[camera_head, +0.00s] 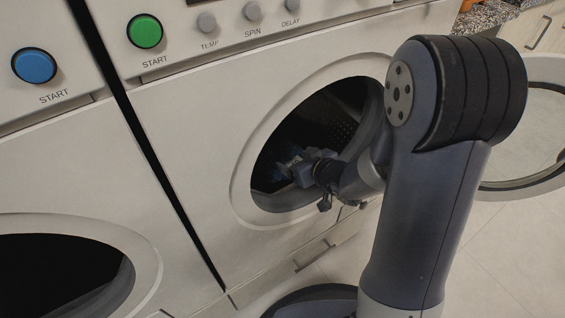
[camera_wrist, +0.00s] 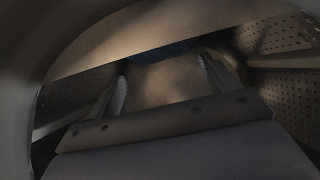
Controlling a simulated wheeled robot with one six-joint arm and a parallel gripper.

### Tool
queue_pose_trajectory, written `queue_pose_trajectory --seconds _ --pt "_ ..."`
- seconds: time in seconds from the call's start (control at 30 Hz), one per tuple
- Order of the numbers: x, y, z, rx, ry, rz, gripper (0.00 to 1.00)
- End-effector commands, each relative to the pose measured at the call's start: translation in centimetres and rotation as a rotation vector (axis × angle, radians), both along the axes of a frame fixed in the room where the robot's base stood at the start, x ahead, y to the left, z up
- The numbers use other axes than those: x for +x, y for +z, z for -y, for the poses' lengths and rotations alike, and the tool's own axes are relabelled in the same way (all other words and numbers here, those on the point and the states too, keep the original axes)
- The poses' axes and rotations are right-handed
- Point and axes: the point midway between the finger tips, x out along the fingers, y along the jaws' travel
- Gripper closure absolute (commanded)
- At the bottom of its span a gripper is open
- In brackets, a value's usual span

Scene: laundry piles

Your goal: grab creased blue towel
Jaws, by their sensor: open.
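My gripper (camera_head: 292,168) reaches through the round door opening of the right-hand washing machine (camera_head: 225,150). In the wrist view my gripper (camera_wrist: 162,78) has its two fingers spread apart inside the dim drum. A narrow dark blue patch (camera_wrist: 168,51) shows just beyond the fingertips, under a pale brownish band. It may be part of the blue towel, but its creases and outline cannot be made out. A brownish surface (camera_wrist: 165,82) shows between the fingers, and I see no cloth held there. The head view shows no towel clearly; my arm hides part of the opening.
Perforated drum wall (camera_wrist: 275,38) lies close on both sides of my gripper. The opening's rim surrounds my wrist. The open round door (camera_head: 525,180) stands at the right. A second machine with a dark opening (camera_head: 55,275) is at the left.

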Motion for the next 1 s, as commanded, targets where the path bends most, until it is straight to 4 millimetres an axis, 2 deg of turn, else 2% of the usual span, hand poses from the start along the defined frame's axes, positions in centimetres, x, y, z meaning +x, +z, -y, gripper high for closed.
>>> queue_pose_trajectory --seconds 0.23,0.5,0.8,1.0 --pt "1.5 -1.2 -1.2 0.000 0.001 0.000 0.19" --pt "4.1 -2.8 -3.3 -0.001 0.000 -0.001 0.19" --pt "4.4 -2.8 -3.5 -0.001 -0.002 -0.001 0.19" --pt "4.4 -2.8 -3.4 -0.001 -0.002 -0.001 0.35"
